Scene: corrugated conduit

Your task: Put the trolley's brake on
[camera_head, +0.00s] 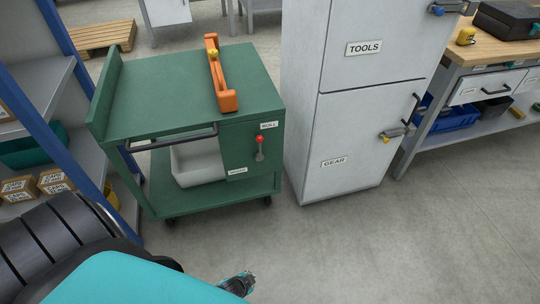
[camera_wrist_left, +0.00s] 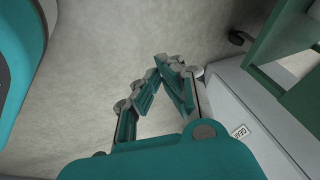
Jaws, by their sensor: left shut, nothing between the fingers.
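The green trolley (camera_head: 165,90) stands left of centre in the head view. A small lever with a red knob (camera_head: 259,140) is on its front panel. The knob is at the top, just below the "ROLL" label (camera_head: 269,125); a second label (camera_head: 237,171), too small to read surely, is lower on the panel. My left gripper (camera_head: 240,283) is at the bottom of the head view, low in front of the trolley and apart from it. In the left wrist view its fingers (camera_wrist_left: 165,65) are shut and empty. Part of the trolley (camera_wrist_left: 275,45) shows at upper right there. My right gripper is not in view.
A grey cabinet (camera_head: 345,115) marked "TOOLS" and "GEAR" stands right of the trolley. An orange object (camera_head: 222,85) lies on the trolley top, and a pale bin (camera_head: 197,163) is below. A blue-framed shelf (camera_head: 75,60) is at left. The floor (camera_head: 390,240) in front is clear.

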